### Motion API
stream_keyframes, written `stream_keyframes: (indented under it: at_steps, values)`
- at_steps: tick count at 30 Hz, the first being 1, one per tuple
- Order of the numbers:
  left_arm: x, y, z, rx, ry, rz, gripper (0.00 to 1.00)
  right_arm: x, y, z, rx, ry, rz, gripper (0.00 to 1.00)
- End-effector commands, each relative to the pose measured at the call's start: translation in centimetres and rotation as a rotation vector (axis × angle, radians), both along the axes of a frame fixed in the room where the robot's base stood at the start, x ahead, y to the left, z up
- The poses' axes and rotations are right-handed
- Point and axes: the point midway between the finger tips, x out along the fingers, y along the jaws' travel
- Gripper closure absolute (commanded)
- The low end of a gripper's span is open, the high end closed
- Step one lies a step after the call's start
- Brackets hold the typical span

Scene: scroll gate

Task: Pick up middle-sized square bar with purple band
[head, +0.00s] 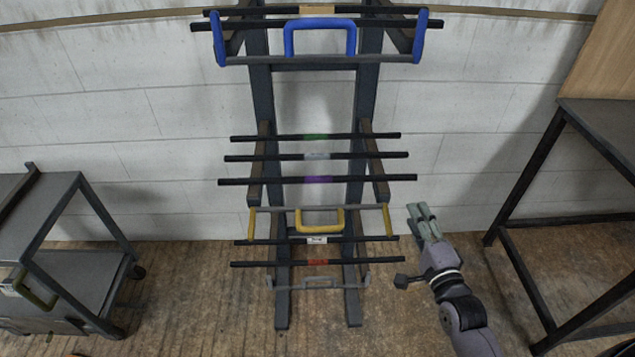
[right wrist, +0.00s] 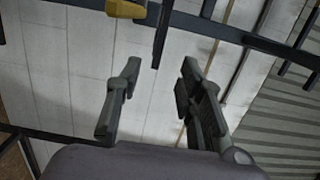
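The dark bar with the purple band (head: 318,180) lies across the middle arms of the rack, the lowest and nearest of three bars there. The bar with a grey-white band (head: 316,156) and the bar with a green band (head: 315,137) lie above it. My right gripper (head: 421,212) is to the right of the rack, below and right of the purple-banded bar's right end, and touches nothing. In the right wrist view its two fingers (right wrist: 155,95) stand apart with nothing between them. My left gripper is not in view.
The dark rack (head: 264,100) stands against a white block wall. A cart (head: 60,230) stands left, a table (head: 600,120) right.

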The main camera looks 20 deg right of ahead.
Motion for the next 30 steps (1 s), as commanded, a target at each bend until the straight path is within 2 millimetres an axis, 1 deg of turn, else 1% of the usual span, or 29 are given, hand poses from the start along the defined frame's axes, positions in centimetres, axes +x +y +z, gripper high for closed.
stream_keyframes:
  at_steps: [1,3,6,10,12,19,24,27,30]
  values:
    - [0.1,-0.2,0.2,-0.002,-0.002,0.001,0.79,1.3,-0.1,0.3,0.000,-0.004,0.000,0.65]
    - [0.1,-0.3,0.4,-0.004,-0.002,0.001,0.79,2.8,-0.3,0.3,-0.003,-0.004,0.000,0.65]
    - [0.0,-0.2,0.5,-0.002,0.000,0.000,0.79,5.0,-0.5,0.2,-0.002,-0.002,0.000,0.65]
    - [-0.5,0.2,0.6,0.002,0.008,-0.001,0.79,7.4,-0.8,0.1,-0.003,0.000,0.000,0.65]
    - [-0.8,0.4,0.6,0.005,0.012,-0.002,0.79,8.3,-0.9,0.0,-0.003,0.001,0.000,0.65]
    - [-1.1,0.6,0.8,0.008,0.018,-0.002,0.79,9.9,-1.0,0.1,-0.004,0.001,0.001,0.65]
    - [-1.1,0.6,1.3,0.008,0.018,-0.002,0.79,12.5,-1.1,0.5,-0.004,0.000,0.000,0.65]
    - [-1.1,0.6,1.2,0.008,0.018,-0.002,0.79,13.7,-1.2,0.2,-0.004,0.001,0.000,0.65]
    - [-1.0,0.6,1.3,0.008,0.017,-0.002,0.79,14.3,-1.3,0.2,-0.004,0.001,0.000,0.65]
